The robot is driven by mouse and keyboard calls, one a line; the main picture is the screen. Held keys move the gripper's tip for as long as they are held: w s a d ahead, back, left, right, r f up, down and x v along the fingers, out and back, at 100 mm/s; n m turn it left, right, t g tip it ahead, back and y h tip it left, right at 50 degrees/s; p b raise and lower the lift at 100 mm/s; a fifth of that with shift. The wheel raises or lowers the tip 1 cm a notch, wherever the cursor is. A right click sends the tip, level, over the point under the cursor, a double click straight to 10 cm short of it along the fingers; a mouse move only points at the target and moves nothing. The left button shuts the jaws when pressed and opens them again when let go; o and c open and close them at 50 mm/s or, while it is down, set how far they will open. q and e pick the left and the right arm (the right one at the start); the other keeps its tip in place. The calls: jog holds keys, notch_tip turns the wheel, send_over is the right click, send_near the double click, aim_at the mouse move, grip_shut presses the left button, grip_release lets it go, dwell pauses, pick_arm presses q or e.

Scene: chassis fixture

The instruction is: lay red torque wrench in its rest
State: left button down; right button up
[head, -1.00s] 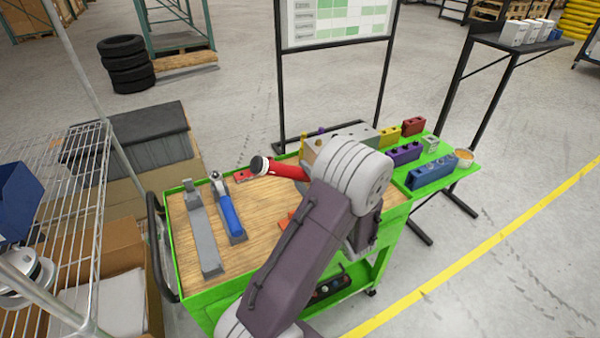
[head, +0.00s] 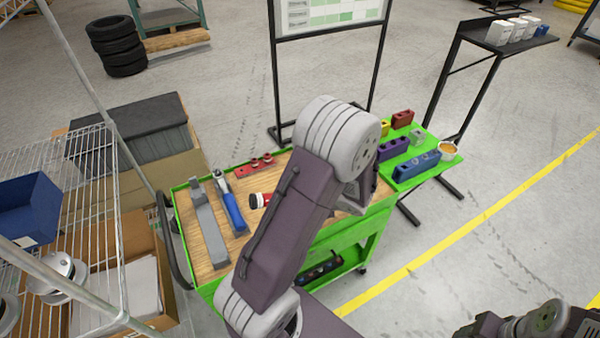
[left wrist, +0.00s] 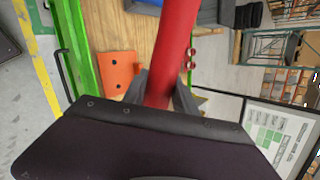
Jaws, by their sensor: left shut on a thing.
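The red torque wrench (left wrist: 178,45) is between the fingers of my left gripper (left wrist: 160,92), which is shut on its red handle. In the head view only the wrench's red and white end (head: 258,200) shows, over the wooden cart top; my left arm hides the rest of it and the gripper. A long grey rest (head: 208,230), empty, lies at the cart's left side. Next to it a blue-handled wrench (head: 233,212) lies in a similar grey rest. Whether the red wrench touches anything is hidden. My right gripper is out of view; part of my right arm shows at bottom right.
The green-rimmed cart (head: 181,215) carries a red holed block (head: 254,166) at its back edge. An orange holed plate (left wrist: 117,72) lies on the wood. A wire rack (head: 90,200) stands left.

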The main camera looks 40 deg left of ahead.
pick_arm(q)
jog(key=s+d+n+g+h+p, duration=0.2)
jog(key=h+p, duration=0.6)
jog(key=p, duration=1.3)
jog(key=s+d, duration=0.2)
jog(key=d, duration=0.1)
jog(key=shift+f+n+h, duration=0.3)
jog(key=shift+f+h, duration=0.05)
jog(key=shift+h, duration=0.05)
jog(key=shift+s+d+r, duration=0.1)
jog(key=shift+s+d, duration=0.05)
